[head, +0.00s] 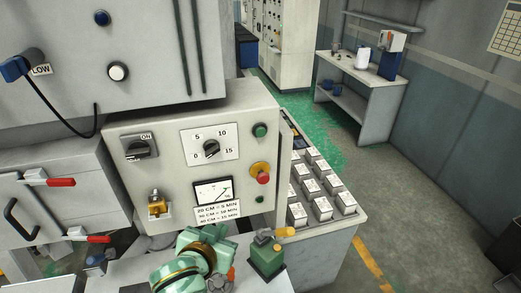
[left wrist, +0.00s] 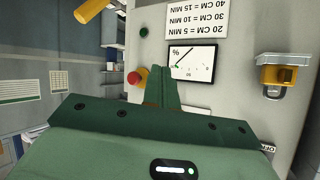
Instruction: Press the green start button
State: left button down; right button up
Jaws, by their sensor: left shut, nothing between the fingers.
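The grey control panel (head: 165,185) faces me. Its larger green button (head: 260,130) is at the upper right, above a red mushroom button (head: 262,175) on a yellow base. A smaller green round part (head: 259,199) is lower; it also shows in the left wrist view (left wrist: 144,32). My left gripper (head: 215,232) is in front of the panel's lower part, below and left of the larger green button. In the upside-down left wrist view, its fingers (left wrist: 164,88) are shut and empty, appearing between the gauge (left wrist: 193,62) and red button. The upper green button is hidden there. My right gripper is not in view.
A rotary switch (head: 139,147) and dial (head: 211,149) are on the panel. A yellow latch (head: 157,206) projects at lower left. White boxes (head: 322,208) fill the right-hand bench.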

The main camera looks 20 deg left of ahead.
aim_at(261, 132)
pick_arm(q)
jog(key=w+d+r+n+t+h, duration=0.2)
jog(key=w+d+r+n+t, duration=0.1)
jog(key=r, duration=0.4)
jog(key=w+d+r+n+t+h, duration=0.3)
jog(key=w+d+r+n, duration=0.2)
jog(key=w+d+r, duration=0.1)
jog(key=shift+w+d+r, duration=0.15)
jog(key=shift+r, duration=0.6)
jog(key=shift+w, duration=0.1)
jog(key=w+a, duration=0.5)
jog(key=w, duration=0.2)
jog(key=shift+b, duration=0.4)
dwell(0.5)
